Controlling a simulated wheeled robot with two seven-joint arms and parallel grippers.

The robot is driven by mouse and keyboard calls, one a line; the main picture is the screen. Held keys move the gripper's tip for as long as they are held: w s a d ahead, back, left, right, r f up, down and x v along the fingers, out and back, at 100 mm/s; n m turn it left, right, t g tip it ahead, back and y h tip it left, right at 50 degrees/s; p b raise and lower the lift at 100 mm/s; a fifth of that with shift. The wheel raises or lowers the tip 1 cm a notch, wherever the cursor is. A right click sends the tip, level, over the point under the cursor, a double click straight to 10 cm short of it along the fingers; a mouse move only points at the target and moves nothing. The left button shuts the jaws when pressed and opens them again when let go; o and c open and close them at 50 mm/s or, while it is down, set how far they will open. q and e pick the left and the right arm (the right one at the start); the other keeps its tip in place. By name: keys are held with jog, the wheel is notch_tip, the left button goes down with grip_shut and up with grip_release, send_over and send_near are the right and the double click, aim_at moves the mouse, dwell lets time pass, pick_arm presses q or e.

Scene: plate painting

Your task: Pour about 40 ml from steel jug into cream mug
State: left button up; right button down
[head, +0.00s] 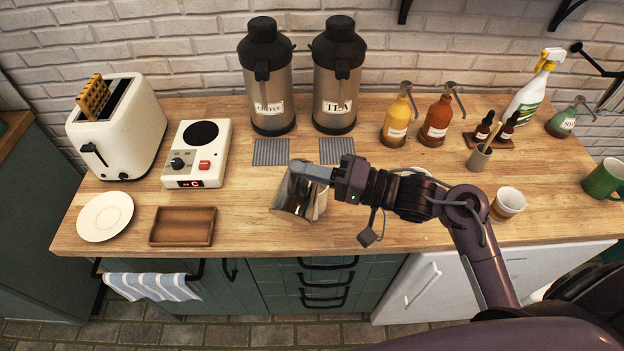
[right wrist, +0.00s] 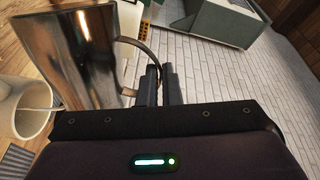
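The steel jug (head: 298,196) is a shiny metal vessel near the middle of the counter. It fills the upper left of the right wrist view (right wrist: 75,55). My right gripper (head: 318,174) is at the jug, its fingers (right wrist: 160,85) closed on the jug's handle. I cannot tell whether the jug touches the counter or how far it tilts. A pale mug (right wrist: 30,108) with a thin stick in it stands beside the jug in the right wrist view. In the head view, a white rim (head: 418,171) shows behind my right arm, mostly hidden. My left gripper is out of view.
A cream cup (head: 508,203) and a green mug (head: 605,180) stand at the right. Coffee (head: 268,90) and tea (head: 337,90) dispensers stand at the back. A hot plate (head: 197,153), wooden tray (head: 183,226) and plate (head: 105,216) are left. Counter in front of the mats is partly clear.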

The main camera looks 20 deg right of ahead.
aim_at(303, 206)
jog(key=shift+s, duration=0.3)
jog(key=shift+m+p, duration=0.3)
jog(key=shift+p, duration=0.1)
dwell(0.4)
jog(key=s+f+n+b, duration=0.1)
jog(key=b, duration=0.2)
jog(key=shift+a, duration=0.3)
jog(key=shift+s+a+f+n+b, duration=0.35)
jog(key=shift+s+f+n, duration=0.1)
jog(key=shift+n, duration=0.55)
jog(key=shift+s+a+r+n+p, duration=0.2)
jog(key=shift+s+r+n+p, duration=0.1)
jog(key=shift+r+n+p, duration=0.25)
jog(key=shift+s+a+n, duration=0.15)
jog(key=shift+s+n, duration=0.1)
jog(key=shift+n, duration=0.9)
jog(key=shift+r, duration=0.1)
